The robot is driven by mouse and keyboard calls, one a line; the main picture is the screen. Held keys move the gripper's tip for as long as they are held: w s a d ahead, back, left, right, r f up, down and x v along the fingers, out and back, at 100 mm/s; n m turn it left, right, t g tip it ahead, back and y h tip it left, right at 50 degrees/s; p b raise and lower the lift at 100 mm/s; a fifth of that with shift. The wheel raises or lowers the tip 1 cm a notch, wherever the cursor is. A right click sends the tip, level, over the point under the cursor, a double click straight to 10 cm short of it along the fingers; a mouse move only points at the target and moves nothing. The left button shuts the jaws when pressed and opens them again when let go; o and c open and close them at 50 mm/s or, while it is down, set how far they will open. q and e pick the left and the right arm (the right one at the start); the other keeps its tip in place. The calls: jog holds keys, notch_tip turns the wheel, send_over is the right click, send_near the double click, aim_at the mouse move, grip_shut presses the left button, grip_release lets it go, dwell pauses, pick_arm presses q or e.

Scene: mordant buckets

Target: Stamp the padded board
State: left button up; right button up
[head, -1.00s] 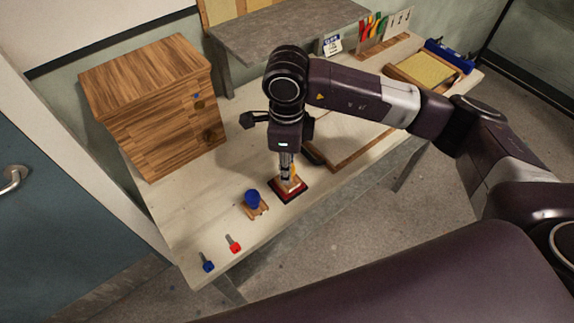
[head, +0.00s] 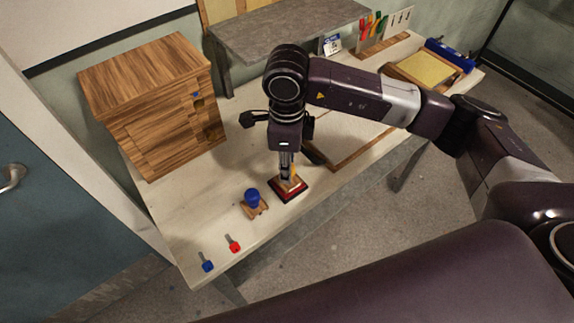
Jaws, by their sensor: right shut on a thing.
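My right gripper (head: 287,179) points down and is shut on a small wooden stamp (head: 292,184). The stamp is over a red pad in a dark tray (head: 291,197). It looks to rest on the pad, but the contact is too small to be sure. A flat board with a brown edge (head: 352,158) lies right of the gripper, partly hidden by my right arm. A yellow-faced board in a wooden frame (head: 424,69) lies at the table's far right. I cannot tell which is the padded board. My left gripper is not in view.
A blue-knobbed stamp on a wooden stand (head: 252,199) is just left of the pad. Red (head: 235,246) and blue (head: 207,265) small tools lie at the front left corner. A wooden cabinet (head: 155,105) and grey shelf (head: 290,32) stand behind.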

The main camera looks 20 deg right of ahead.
jog(key=shift+s+f, duration=0.1)
jog(key=shift+f, duration=0.05)
dwell(1.2)
jog(key=shift+r, duration=0.9)
jog(key=shift+r+p, duration=1.25)
jog(key=shift+r, duration=1.5)
